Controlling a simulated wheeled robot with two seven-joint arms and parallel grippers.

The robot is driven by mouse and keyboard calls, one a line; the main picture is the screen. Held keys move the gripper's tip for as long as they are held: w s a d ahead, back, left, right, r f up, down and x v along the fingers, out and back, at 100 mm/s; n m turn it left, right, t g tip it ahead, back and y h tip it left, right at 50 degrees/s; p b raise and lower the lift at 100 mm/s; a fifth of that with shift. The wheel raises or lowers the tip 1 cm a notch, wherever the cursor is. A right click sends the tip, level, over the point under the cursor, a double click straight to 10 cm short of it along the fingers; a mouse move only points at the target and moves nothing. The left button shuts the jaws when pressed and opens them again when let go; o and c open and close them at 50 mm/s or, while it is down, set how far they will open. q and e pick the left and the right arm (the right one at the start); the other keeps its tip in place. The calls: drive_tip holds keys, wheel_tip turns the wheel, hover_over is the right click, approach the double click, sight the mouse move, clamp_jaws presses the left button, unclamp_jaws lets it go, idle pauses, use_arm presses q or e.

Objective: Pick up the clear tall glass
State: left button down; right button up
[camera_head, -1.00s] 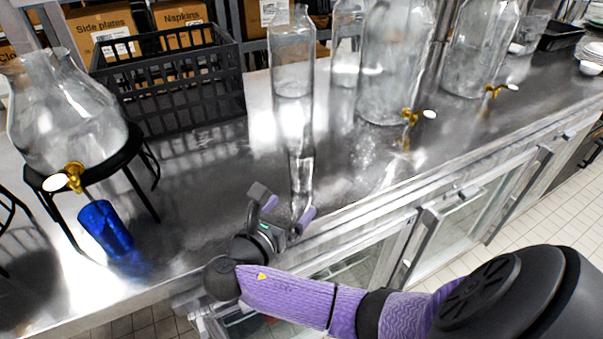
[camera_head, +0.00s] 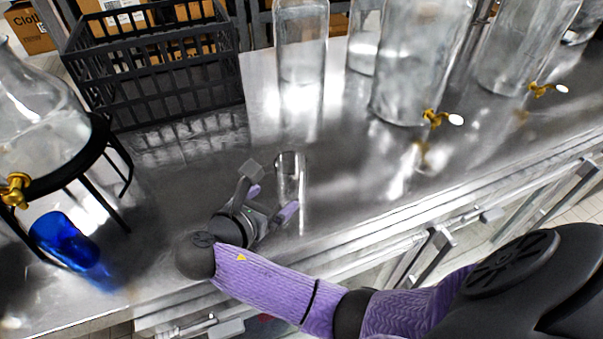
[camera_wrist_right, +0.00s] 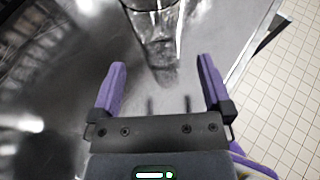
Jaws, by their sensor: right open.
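A clear tall glass (camera_head: 291,172) stands on the steel counter, near its front edge. My right gripper (camera_head: 271,200) is close to the glass on its near left side, with its purple-padded fingers spread. In the right wrist view the glass (camera_wrist_right: 155,28) is at the top, just beyond and between the open fingertips of the gripper (camera_wrist_right: 162,75). Nothing is between the fingers. My left gripper is not in view.
A blue glass (camera_head: 64,240) stands at left under a dispenser on a black stand (camera_head: 92,150). A black crate (camera_head: 150,70) and a tall bottle (camera_head: 301,50) are behind. Large dispensers with brass taps (camera_head: 435,118) stand right. The counter's front edge (camera_head: 350,212) runs close by.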

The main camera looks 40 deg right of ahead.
sight(284, 190)
drive_tip(key=x, duration=0.1)
drive_tip(key=b+x, duration=0.1)
drive_tip(key=x, duration=0.1)
drive_tip(key=shift+s+a+f, duration=0.1)
drive_tip(key=shift+f, duration=0.1)
drive_tip(key=b+x, duration=0.2)
drive_tip(key=x, duration=0.3)
drive_tip(key=shift+w, duration=0.2)
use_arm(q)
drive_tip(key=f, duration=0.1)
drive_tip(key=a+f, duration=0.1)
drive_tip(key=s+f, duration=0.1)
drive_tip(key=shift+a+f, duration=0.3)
use_arm(e)
drive_tip(key=shift+r, duration=0.15)
drive_tip(key=c, duration=1.2)
